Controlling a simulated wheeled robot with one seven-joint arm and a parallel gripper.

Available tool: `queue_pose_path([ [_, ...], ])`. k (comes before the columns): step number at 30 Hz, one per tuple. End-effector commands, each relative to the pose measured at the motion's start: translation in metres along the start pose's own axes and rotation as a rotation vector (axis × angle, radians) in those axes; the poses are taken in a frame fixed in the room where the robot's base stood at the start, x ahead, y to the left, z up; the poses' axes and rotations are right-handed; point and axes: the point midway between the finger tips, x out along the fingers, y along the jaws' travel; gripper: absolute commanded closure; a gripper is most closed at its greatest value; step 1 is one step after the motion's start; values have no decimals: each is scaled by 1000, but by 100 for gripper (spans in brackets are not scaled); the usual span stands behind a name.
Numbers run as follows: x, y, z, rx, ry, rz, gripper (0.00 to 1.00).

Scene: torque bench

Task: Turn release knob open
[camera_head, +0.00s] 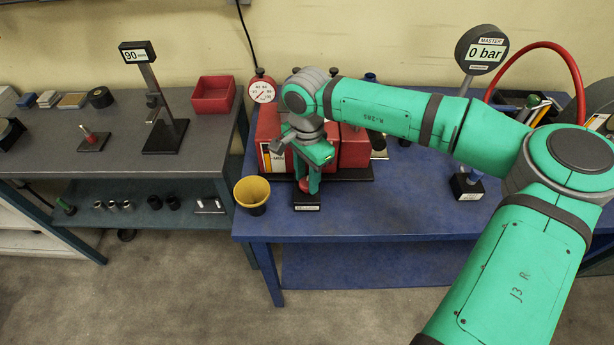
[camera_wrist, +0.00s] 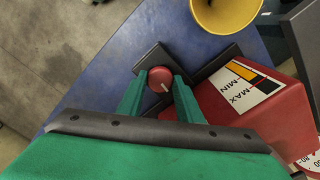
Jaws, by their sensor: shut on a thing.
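The release knob (camera_wrist: 159,79) is a small round red knob with a pale line on its top, in front of the red unit (camera_wrist: 262,105). In the wrist view my gripper (camera_wrist: 157,84) has its two green fingers on either side of the knob, shut on it. The pale line runs at a slant toward the lower right. In the head view my gripper (camera_head: 307,184) points down at the front of the red unit (camera_head: 354,147), and the knob (camera_head: 304,186) shows low between the fingers. A MIN–MAX label (camera_wrist: 239,86) is on the unit beside the knob.
A yellow cup (camera_head: 252,194) stands just left of the knob near the blue bench's (camera_head: 400,215) front edge. A round gauge (camera_head: 262,90) rises behind the unit. A master gauge reading 0 bar (camera_head: 486,52) stands to the right. The bench front centre is clear.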

Motion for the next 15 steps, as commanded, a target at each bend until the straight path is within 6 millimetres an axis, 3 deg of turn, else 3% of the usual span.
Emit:
queue_pose_path([
  [13, -2, -2, -1, -9, 2, -5, 90],
  [14, -2, -2, -1, -8, 2, -5, 61],
  [15, -1, -1, 0, -8, 2, -4, 51],
])
